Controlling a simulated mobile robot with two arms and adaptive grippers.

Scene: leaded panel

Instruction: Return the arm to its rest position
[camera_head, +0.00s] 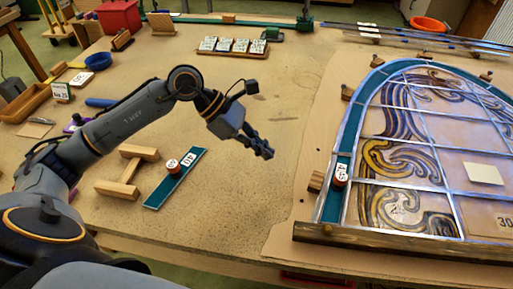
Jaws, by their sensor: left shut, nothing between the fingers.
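My left arm comes in from the left and reaches over the middle of the workbench (225,222). My left gripper (260,148) is shut and empty, held above bare bench top. It is apart from the leaded panel (435,150) on the right. My right gripper is not in view.
A teal strip (158,199) with a small labelled weight (173,165) and a wooden H-shaped block (128,170) lie below the arm. The bench centre is clear.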

